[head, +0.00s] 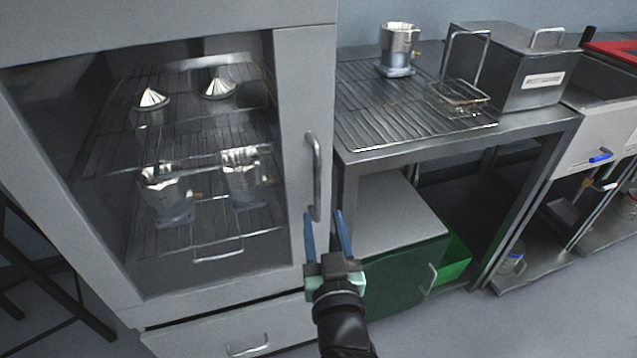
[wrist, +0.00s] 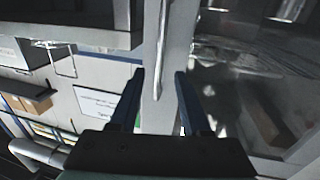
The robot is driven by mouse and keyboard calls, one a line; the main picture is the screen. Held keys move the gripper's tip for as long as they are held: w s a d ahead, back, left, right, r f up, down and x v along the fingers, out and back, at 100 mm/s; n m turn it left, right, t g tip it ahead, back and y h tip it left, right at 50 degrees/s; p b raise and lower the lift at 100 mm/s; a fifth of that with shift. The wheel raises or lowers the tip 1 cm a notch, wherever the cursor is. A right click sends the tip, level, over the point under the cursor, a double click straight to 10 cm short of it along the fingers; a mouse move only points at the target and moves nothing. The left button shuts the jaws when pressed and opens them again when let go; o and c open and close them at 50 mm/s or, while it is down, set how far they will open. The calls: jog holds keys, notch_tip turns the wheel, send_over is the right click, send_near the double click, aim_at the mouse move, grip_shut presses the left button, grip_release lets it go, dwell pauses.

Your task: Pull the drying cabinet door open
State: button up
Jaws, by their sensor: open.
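The drying cabinet door (head: 305,110) is a grey frame around a dark glass window, and it looks closed in the head view. Its vertical bar handle (head: 316,180) is on the right side of the frame. My gripper (head: 324,214) is open, with blue fingers, just below and in front of the lower end of the handle. In the wrist view the handle (wrist: 161,60) runs down toward the gap between the open fingers of my gripper (wrist: 160,75). I cannot tell whether the handle's lower end is between the fingertips. Nothing is held.
Housings and cones stand on wire racks (head: 190,137) behind the glass. To the right is a steel table (head: 365,147) with a metal housing (head: 398,48), a wire basket (head: 458,98) and a grey box (head: 520,65).

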aim_at(317, 191)
jog(key=w, duration=0.6)
jog(key=w+a, duration=0.1)
jog(key=w, duration=0.2)
grip_shut()
dwell(1.3)
